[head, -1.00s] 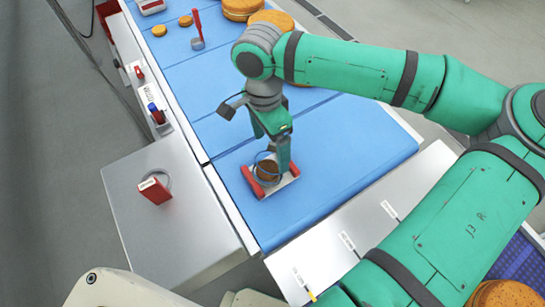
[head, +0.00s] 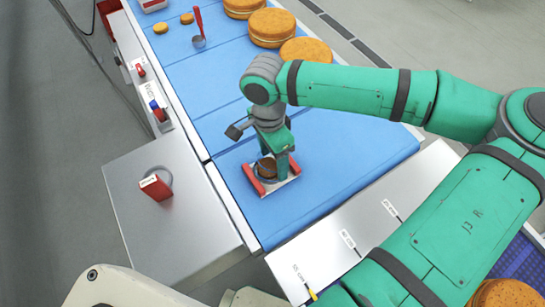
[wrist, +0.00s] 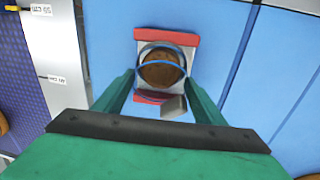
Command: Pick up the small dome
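A small clear dome with a blue band (wrist: 162,64) covers a round brown item in the wrist view. It stands on a pale tray with red ends (wrist: 166,38). In the head view the dome (head: 266,169) is partly hidden by my fingers. My gripper (head: 275,168) is low over the tray, pointing down. In the wrist view the fingers of my gripper (wrist: 160,85) are spread, with the dome framed between and beyond them. I cannot tell whether they touch it. A grey block (wrist: 173,107) shows near the tray's lower red end; its nature is unclear.
The tray rests on a blue belt (head: 350,150). Large round cakes (head: 270,27), small cakes and a red-handled ladle (head: 198,28) lie farther back. A metal box (head: 150,220) with a red block (head: 155,187) is at left. A labelled pale ledge (head: 370,215) runs in front.

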